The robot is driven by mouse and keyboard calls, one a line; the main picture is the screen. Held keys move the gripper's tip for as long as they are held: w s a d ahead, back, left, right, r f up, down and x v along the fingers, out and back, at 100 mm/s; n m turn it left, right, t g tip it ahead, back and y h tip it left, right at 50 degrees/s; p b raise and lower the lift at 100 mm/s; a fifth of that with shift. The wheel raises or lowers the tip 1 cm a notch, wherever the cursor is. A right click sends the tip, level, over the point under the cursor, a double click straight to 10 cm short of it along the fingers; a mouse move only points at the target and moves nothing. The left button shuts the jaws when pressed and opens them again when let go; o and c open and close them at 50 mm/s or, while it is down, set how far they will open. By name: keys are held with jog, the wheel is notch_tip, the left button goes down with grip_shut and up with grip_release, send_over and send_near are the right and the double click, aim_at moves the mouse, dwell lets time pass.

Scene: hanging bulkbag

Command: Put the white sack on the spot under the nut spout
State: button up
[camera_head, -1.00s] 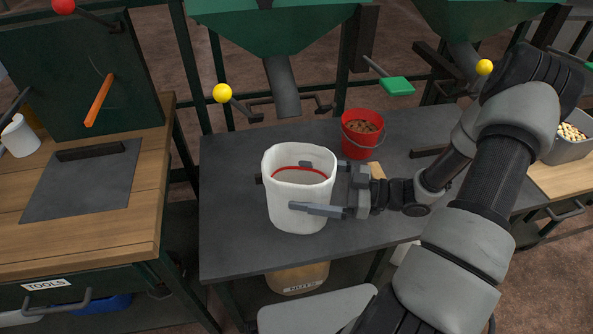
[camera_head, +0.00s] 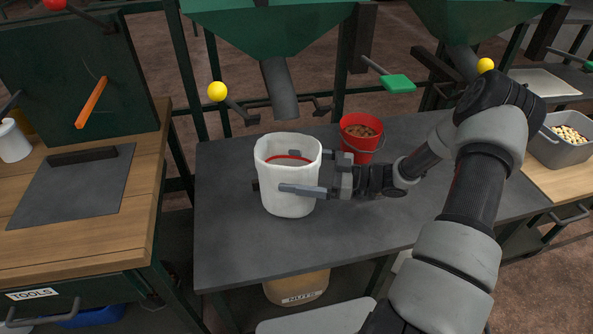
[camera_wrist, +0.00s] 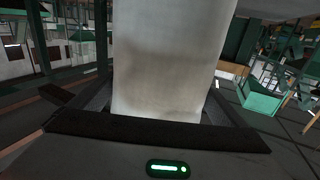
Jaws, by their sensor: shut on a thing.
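The white sack (camera_head: 287,194) is an open-topped, upright cloth bag with a red line inside its mouth. My gripper (camera_head: 304,174) comes from the right and is shut on the sack, one finger across its near side and the other at its far side. The sack also fills the middle of the wrist view (camera_wrist: 160,60). The sack is over the dark grey table; whether its base touches the table is hard to tell. The grey spout (camera_head: 280,90) under the green hopper (camera_head: 270,25) is just behind and above the sack's mouth.
A red bucket (camera_head: 358,146) of brown pieces stands right behind my gripper. A yellow-knobbed lever (camera_head: 218,92) is left of the spout, a green handle (camera_head: 397,83) to its right. The grey table (camera_head: 235,240) is clear in front and left. A bin labelled NUTS (camera_head: 298,289) sits below.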

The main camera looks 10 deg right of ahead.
jog(key=shift+f, duration=0.1)
jog(key=o, duration=1.2)
jog(key=shift+c, duration=0.2)
jog(key=p+v, duration=0.1)
jog(key=v, duration=1.1)
jog(key=shift+p, duration=0.3)
